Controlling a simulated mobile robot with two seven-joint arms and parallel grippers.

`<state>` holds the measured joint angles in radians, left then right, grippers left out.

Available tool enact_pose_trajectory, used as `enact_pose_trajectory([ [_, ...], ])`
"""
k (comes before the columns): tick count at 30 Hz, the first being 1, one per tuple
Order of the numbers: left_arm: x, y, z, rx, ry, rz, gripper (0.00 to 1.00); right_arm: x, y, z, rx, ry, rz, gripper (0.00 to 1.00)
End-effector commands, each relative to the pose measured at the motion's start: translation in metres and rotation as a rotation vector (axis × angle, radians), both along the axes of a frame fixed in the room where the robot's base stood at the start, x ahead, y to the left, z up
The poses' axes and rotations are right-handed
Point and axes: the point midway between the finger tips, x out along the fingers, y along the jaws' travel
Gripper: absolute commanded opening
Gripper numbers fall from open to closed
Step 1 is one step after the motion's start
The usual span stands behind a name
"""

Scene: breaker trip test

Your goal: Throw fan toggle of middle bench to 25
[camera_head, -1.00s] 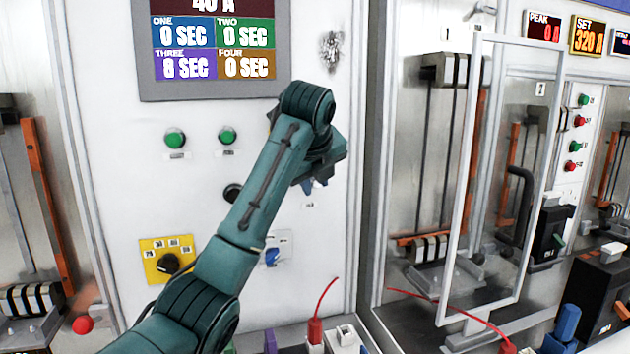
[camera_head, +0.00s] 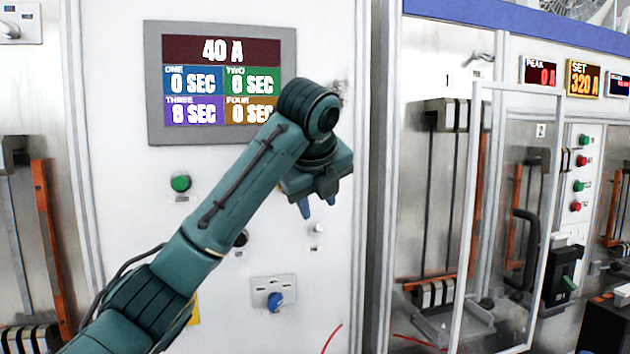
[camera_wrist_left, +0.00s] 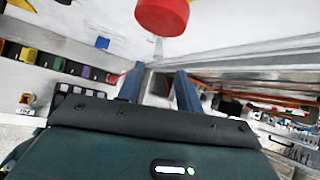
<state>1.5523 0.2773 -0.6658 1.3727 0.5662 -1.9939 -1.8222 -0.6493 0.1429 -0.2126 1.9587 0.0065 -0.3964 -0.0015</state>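My left gripper (camera_head: 317,207) is in front of the white panel under the 40 A display, its blue fingers pointing down in the head view. The fingers stand apart with a gap between them, also in the left wrist view (camera_wrist_left: 160,88). A small pale knob or toggle (camera_head: 317,228) with a label sits just below the fingertips; I cannot tell if it is the fan toggle. A thin silver lever (camera_wrist_left: 158,48) shows beyond the fingertips in the wrist view, under a large red button (camera_wrist_left: 162,17). No contact is visible. The right gripper is not in view.
The display (camera_head: 222,82) is above my arm. A green button (camera_head: 181,183), a black knob (camera_head: 241,239) and a blue rotary switch (camera_head: 275,300) are on the panel. A clear framed door (camera_head: 460,215) stands open at the right. My arm hides part of the panel.

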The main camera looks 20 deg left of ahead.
Motion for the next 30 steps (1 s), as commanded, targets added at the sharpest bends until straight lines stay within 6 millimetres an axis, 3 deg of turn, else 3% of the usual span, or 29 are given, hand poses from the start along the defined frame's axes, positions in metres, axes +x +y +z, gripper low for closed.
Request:
enact_pose_trajectory([
  [3,-0.013,0.0,0.017,0.003,-0.003,0.006,0.36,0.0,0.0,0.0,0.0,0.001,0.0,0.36],
  [10,-0.032,-0.006,0.037,0.0,0.003,0.003,0.36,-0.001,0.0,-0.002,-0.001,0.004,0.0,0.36],
  [30,-0.036,-0.007,0.04,-0.002,0.007,0.002,0.36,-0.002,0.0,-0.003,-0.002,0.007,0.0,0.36],
])
